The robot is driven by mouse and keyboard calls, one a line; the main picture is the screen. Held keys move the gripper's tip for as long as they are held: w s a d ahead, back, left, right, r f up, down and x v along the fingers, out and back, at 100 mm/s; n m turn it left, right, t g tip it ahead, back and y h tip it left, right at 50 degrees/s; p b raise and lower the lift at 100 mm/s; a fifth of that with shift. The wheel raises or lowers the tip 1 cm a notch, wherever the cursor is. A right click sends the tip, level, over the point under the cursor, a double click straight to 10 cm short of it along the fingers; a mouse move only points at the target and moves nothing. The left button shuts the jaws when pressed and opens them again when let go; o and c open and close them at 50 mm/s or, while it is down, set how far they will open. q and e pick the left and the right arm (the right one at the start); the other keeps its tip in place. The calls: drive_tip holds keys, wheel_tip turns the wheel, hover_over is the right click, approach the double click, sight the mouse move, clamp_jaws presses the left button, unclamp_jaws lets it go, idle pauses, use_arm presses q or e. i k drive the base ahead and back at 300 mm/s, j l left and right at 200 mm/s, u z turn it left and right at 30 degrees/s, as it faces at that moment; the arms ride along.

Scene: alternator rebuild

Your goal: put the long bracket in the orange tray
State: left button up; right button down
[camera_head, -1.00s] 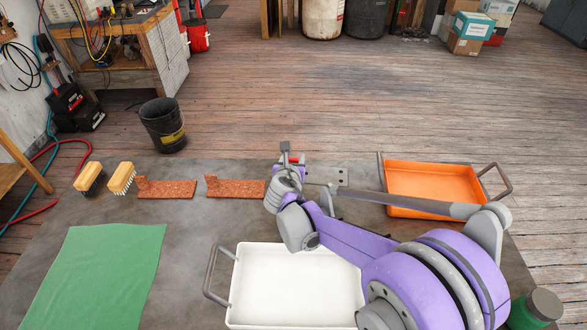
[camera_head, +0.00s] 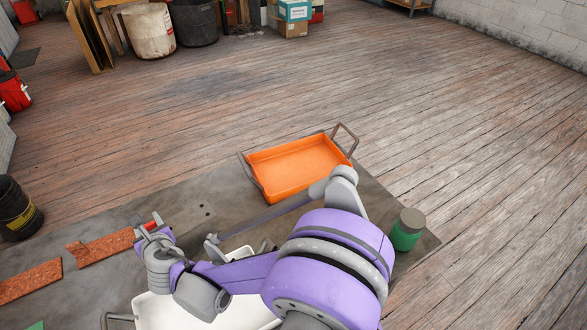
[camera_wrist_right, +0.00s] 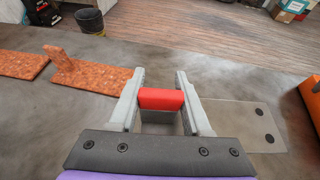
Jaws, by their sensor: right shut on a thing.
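The long bracket (camera_head: 204,211) is a flat grey plate with two dark holes at its right end, and it also shows in the right wrist view (camera_wrist_right: 240,122). A red-topped upright part stands at its other end. My right gripper (camera_head: 152,229) is shut on this red part, seen between its fingers in the right wrist view (camera_wrist_right: 160,98). The plate lies flat on or very close to the grey mat; I cannot tell which. The orange tray (camera_head: 298,168) is empty, to the right of and beyond the gripper. My left gripper is not in view.
A white tray (camera_head: 165,312) stands close in front, partly hidden by my right arm. Rust-coloured brackets (camera_head: 30,281) lie to the left. A green jar with a grey lid (camera_head: 407,231) stands near the mat's right edge. A black bucket (camera_head: 17,210) stands at the left.

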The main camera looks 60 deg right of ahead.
sight(299, 170)
drive_tip(key=k+l, duration=0.45)
drive_tip(key=l, duration=0.2)
drive_tip(key=k+l+u, duration=0.1)
drive_tip(key=k+l, duration=0.2)
drive_tip(key=l, duration=0.15)
drive_tip(key=k+l+u, duration=0.1)
drive_tip(key=k+l, duration=0.2)
drive_tip(key=l, duration=0.1)
